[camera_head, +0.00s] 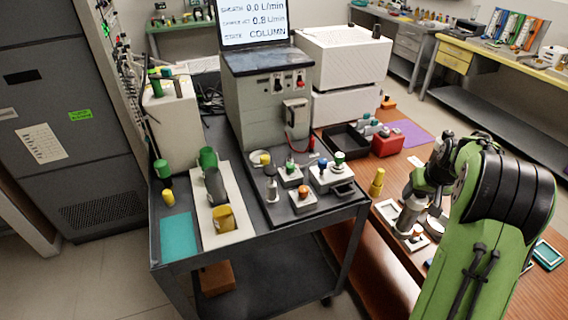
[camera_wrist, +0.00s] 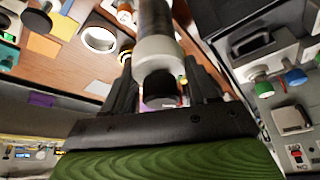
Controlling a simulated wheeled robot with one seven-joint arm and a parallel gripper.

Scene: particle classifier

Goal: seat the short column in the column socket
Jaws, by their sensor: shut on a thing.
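My gripper (camera_wrist: 163,85) is shut on a column (camera_wrist: 155,25), a dark grey tube with a white collar and a black end. The column lies between the two black fingers and points away from the wrist. I cannot make out the column socket for certain. Small grey blocks with coloured knobs stand on the dark tray (camera_head: 310,215) of the cart, in front of the grey instrument (camera_head: 265,110), whose screen (camera_head: 250,20) reads COLUMN.
A white strip (camera_head: 206,228) on the cart bears green, grey and yellow cylinders. A teal mat (camera_head: 179,236) lies beside it. A yellow piece (camera_head: 377,183), a red box (camera_head: 387,144) and a black bin (camera_head: 345,139) stand on the brown bench. The floor at front left is clear.

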